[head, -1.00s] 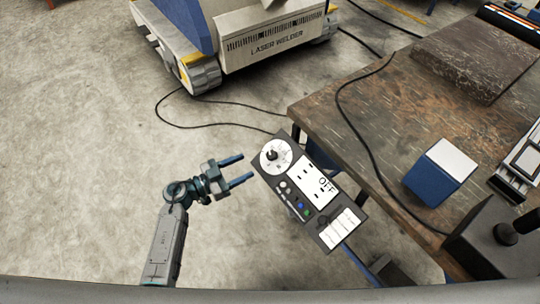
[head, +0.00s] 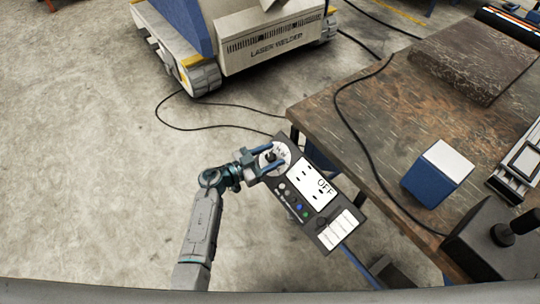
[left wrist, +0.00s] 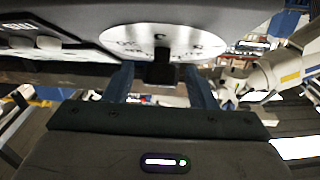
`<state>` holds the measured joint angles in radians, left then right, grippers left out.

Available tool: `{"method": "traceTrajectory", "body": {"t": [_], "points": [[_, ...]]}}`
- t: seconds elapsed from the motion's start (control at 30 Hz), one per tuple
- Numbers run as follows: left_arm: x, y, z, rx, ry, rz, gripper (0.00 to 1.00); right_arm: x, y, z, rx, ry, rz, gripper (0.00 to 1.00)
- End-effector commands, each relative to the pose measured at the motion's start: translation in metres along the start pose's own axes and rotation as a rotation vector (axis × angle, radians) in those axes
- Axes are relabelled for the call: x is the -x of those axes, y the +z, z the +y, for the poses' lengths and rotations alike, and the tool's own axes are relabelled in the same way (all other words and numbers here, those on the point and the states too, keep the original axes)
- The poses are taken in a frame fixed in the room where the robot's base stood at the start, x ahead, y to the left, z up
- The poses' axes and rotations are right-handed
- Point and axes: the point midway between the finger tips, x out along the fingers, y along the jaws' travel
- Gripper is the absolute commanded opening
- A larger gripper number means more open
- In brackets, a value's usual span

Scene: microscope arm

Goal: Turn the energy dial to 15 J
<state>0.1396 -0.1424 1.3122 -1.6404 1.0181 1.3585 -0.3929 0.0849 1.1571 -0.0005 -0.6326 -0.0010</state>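The control panel (head: 284,187) is a dark tilted box beside the table's left corner, with a white screen (head: 315,182) reading "OFF". The energy dial is a black knob (head: 270,157) on a round white scale (head: 284,150) at the panel's upper left. My left gripper (head: 275,158) is open, its two blue fingers on either side of the knob. In the left wrist view the black knob (left wrist: 158,72) stands between the two fingers, with a gap to each, under the white scale (left wrist: 165,38). The dial's setting is not readable. My right gripper is not in view.
Small coloured buttons (head: 298,206) and white labels (head: 337,230) lie lower on the panel. The wooden table (head: 400,130) holds a blue and white box (head: 438,172) and a cable. A laser welder (head: 270,40) stands behind. The floor at left is clear.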

Motion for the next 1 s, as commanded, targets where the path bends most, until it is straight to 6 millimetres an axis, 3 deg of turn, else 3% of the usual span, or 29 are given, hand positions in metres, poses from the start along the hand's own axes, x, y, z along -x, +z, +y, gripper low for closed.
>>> {"method": "traceTrajectory", "body": {"t": [0.03,0.23,0.53,1.0], "points": [[0.0,0.0,0.0,0.0,0.0,0.0,0.43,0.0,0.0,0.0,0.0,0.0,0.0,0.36],[0.0,0.0,0.0,0.0,0.0,0.0,0.06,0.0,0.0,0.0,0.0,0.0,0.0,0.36],[0.001,0.0,0.0,-0.02,0.029,-0.002,0.06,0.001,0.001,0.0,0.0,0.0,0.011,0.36],[0.001,0.0,-0.001,-0.207,0.299,-0.002,0.06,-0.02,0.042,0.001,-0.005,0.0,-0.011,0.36]]}}
